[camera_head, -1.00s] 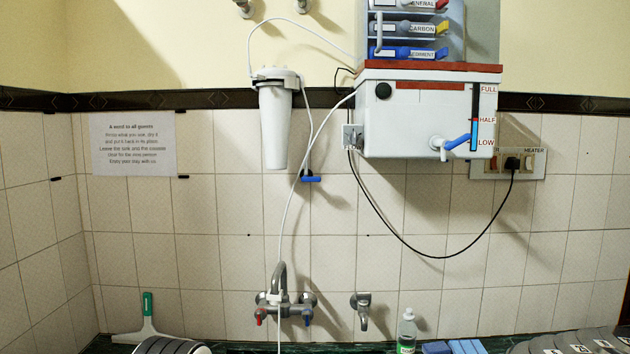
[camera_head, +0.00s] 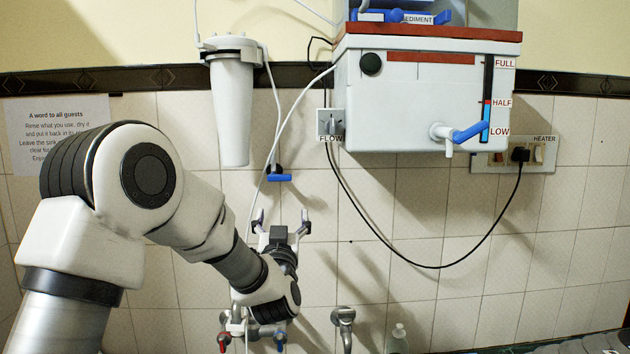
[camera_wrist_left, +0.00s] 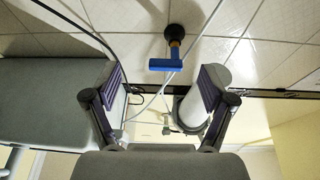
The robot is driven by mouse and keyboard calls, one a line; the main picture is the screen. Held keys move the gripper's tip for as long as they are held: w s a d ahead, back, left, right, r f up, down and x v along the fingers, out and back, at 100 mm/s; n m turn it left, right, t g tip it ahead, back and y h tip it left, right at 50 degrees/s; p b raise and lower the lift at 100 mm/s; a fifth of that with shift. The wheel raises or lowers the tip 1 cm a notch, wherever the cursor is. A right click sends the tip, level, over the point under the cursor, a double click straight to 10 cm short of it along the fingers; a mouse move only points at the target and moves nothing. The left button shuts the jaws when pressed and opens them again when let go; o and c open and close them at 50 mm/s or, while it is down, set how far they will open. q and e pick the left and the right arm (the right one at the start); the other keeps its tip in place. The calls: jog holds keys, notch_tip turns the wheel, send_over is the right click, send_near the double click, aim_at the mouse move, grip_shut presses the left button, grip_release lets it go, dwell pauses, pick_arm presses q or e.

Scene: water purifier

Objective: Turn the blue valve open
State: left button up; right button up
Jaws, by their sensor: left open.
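The blue valve (camera_head: 279,177) is a small T-shaped handle on the tiled wall, below and right of the white filter cylinder. In the left wrist view the blue valve (camera_wrist_left: 165,65) shows ahead, roughly midway between the spread fingers, with its dark wall mount behind it. My left gripper (camera_head: 281,220) is open and empty, a little below the valve, fingers pointing up. In the left wrist view my left gripper (camera_wrist_left: 158,103) has both fingers wide apart and does not touch the valve. My right gripper is not in view.
The white filter cylinder (camera_head: 232,105) hangs above left of the valve. The white purifier tank (camera_head: 405,100), with a blue-handled tap (camera_head: 468,132), is to the right. A thin white tube (camera_head: 285,135) runs down near the valve. A mixer faucet (camera_head: 240,327) is below my gripper.

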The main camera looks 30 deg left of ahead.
aim_at(279, 180)
pick_arm(q)
jog(key=shift+n+y, duration=0.4)
jog(key=shift+y, duration=0.1)
jog(key=w+a+r+p, duration=0.1)
jog(key=w+r, duration=0.1)
jog(key=w+a+r+p, duration=0.1)
jog(key=w+a+r, duration=0.1)
jog(key=w+a+r+p, duration=0.1)
jog(key=r+p, duration=0.1)
jog(key=shift+w+a+r, duration=0.2)
jog(key=shift+w, duration=0.2)
jog(key=shift+s+d+r, duration=0.1)
jog(key=shift+s+d, duration=0.05)
jog(key=shift+s, duration=0.1)
jog(key=c, duration=1.2)
